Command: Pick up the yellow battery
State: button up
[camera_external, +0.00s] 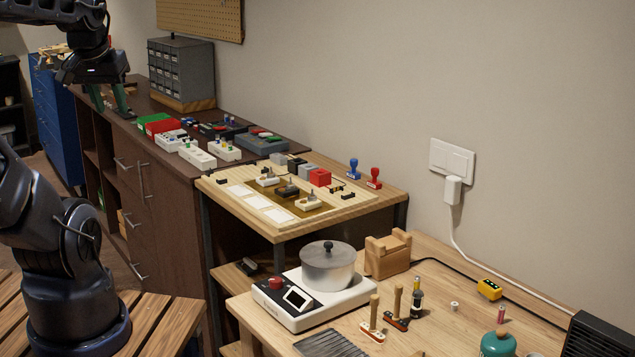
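A small yellow block with a dark marking (489,289) lies on the light wooden table at the right, near the wall; it looks like the yellow battery, though it is small in view. My gripper (112,107) hangs at the upper left, pointing down over the dark cabinet top. Its two greenish fingers are apart, and nothing shows held between them.
The wooden table (436,268) also bears a scale with a metal pot (328,266), a wooden holder (388,253), upright-handled tools, a small bottle (416,298), a small reddish cylinder (501,314) and a green canister (498,343). A white cable (460,235) hangs from the wall socket behind.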

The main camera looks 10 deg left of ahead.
jog(key=w+d+f+m, duration=0.3)
jog(key=w+d+m, duration=0.3)
jog(key=w+d, duration=0.65)
jog(key=w+d+f+m+g+h, duration=0.1)
jog(key=w+d+f+m, duration=0.2)
jog(key=d, duration=0.4)
jog(key=w+d+f+m+h, duration=0.1)
jog(key=w+d+f, duration=0.3)
jog(key=d, duration=0.2)
jog(key=m+g+h, duration=0.2)
jog(key=m+g, duration=0.2)
jog(key=m, duration=0.4)
send_near(416, 276)
jog(key=f, duration=0.1)
jog(key=shift+x, duration=5)
jog(key=shift+d+r, duration=0.1)
jog(key=shift+d, duration=0.05)
grip_shut()
